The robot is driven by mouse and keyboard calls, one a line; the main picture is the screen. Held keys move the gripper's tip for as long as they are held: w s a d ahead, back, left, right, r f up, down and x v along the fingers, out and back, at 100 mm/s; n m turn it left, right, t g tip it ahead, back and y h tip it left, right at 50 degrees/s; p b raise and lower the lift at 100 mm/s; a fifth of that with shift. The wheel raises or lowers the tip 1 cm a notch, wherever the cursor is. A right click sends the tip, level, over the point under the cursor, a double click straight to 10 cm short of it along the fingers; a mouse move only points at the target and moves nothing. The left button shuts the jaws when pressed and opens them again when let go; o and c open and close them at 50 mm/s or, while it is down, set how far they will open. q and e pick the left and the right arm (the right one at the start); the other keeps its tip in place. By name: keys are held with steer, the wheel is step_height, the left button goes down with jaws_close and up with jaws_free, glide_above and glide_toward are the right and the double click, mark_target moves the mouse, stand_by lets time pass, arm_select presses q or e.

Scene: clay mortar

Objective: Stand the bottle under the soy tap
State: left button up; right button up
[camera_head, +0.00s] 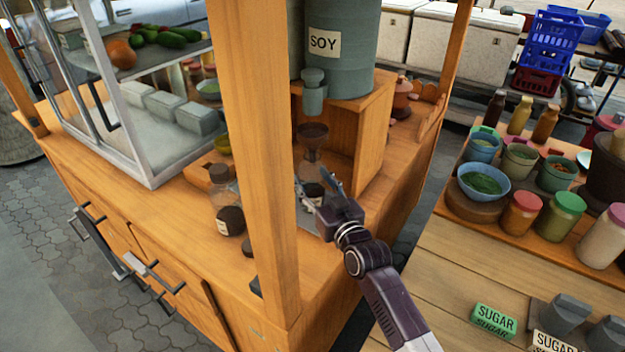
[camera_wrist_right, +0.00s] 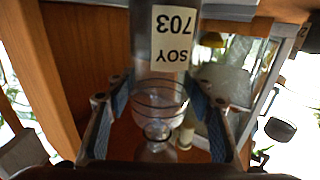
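A dark funnel (camera_head: 313,134) shows above the bottle's neck. My right gripper (camera_head: 322,195) is at the bottle from the right, with its fingers on either side of it. In the right wrist view the bottle (camera_wrist_right: 160,92), with an upside-down SOY 703 label (camera_wrist_right: 174,38), fills the space between the fingertips, which seem to touch it. The bottle's base is mostly hidden by the gripper. My left gripper is out of view.
A second bottle (camera_head: 227,205) stands on the counter left of the wooden post (camera_head: 262,150). A glass case (camera_head: 165,110) is farther left. A side table at right holds bowls, jars and SUGAR signs (camera_head: 494,320).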

steer(key=o, duration=0.4)
steer(key=shift+o, duration=0.2)
steer(key=shift+r, duration=0.15)
steer(key=shift+s+d, duration=0.15)
steer(key=shift+s, duration=0.2)
steer(key=v, duration=1.1)
steer(key=shift+s, duration=0.15)
